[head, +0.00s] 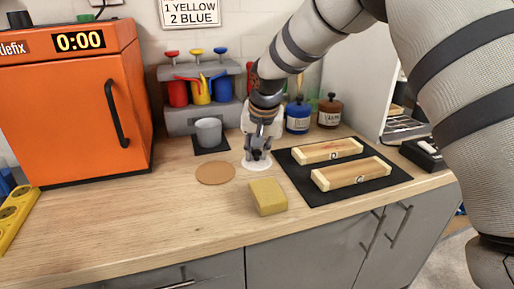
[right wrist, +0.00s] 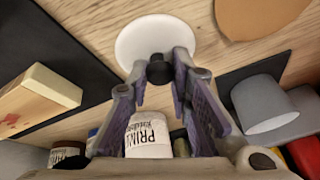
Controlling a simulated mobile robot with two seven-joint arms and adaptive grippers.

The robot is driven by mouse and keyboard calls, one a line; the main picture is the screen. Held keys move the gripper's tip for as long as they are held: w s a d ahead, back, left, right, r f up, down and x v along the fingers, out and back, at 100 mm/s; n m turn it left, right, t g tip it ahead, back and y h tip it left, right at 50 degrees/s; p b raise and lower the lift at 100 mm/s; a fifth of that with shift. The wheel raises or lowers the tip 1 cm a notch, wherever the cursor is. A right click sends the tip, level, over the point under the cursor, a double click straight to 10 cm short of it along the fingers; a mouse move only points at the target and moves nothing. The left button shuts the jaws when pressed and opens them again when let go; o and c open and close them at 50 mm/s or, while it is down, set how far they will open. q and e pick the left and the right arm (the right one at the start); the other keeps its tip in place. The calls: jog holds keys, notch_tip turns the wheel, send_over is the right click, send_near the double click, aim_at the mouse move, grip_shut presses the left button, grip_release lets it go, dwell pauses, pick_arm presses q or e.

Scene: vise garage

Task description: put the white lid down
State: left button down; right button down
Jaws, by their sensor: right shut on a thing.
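The white lid (head: 256,165) is a flat round disc with a small black knob (right wrist: 160,70) on top. My right gripper (head: 258,153) is shut on the knob, pointing down. The lid lies level at or just above the wooden worktop, between the round cork mat (head: 215,172) and the black mat (head: 382,185); I cannot tell whether it touches the wood. In the right wrist view the lid (right wrist: 140,42) shows beyond my fingertips (right wrist: 160,66). A white jar with a printed label (right wrist: 148,135) stands behind the gripper. My left gripper is not in view.
A grey cup (head: 208,132) stands on a dark square at the back. Two wooden pieces (head: 350,172) lie on the black mat. A yellow block (head: 268,197) is in front. Blue (head: 298,118) and brown (head: 330,112) jars stand behind.

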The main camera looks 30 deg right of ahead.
jog(key=shift+s+r, duration=0.25)
jog(key=shift+w+a+f, duration=0.1)
jog(key=shift+f, duration=0.05)
jog(key=c, duration=1.5)
grip_release()
jog(key=shift+f, duration=0.1)
jog(key=shift+o, duration=0.2)
jog(key=v, duration=1.2)
